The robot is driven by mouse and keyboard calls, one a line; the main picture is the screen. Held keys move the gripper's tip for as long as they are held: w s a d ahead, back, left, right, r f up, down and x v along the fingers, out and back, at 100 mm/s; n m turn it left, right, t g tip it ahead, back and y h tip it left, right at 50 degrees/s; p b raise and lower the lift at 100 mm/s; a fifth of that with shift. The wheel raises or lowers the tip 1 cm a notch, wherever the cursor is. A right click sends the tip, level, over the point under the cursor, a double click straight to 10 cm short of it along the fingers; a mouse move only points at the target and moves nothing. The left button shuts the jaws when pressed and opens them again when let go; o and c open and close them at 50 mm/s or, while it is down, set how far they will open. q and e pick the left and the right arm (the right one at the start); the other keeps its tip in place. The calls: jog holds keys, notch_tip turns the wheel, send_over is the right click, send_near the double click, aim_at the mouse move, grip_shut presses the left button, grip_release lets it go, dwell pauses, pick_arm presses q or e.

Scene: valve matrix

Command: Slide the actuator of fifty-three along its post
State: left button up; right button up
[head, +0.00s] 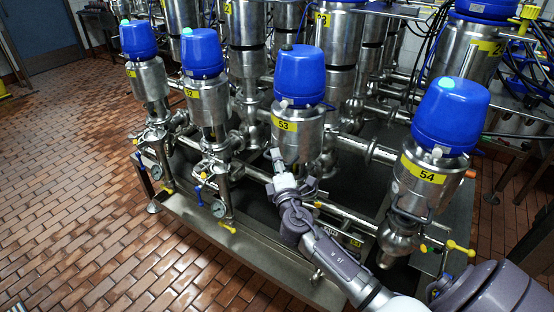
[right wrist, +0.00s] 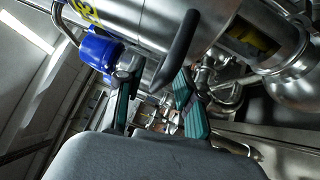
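The actuator of fifty-three is a steel cylinder (head: 297,145) with a blue cap (head: 301,75) and a yellow 53 label (head: 285,125), upright in the middle of the head view. My right gripper (head: 279,165) is at the lower front of this cylinder and hides part of it and its post. In the right wrist view, my right gripper (right wrist: 156,103) has its two fingers apart, with a visible gap between them. A dark curved handle (right wrist: 178,50) on a steel cylinder (right wrist: 142,22) passes close beyond the fingertips; contact cannot be told. My left gripper is not in view.
Similar blue-capped valves stand on both sides: 52 (head: 207,100) at left and 54 (head: 429,180) at right. Steel pipes (head: 350,218) run low between them over a metal tray (head: 222,236). The brick floor (head: 80,200) at left is clear.

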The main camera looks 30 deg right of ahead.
jog(key=shift+w, duration=0.1)
grip_shut()
dwell(0.3)
notch_tip(320, 180, up, 18)
jog(key=p, duration=1.4)
jog(key=shift+d, duration=0.1)
grip_release()
jog(key=shift+f, duration=0.1)
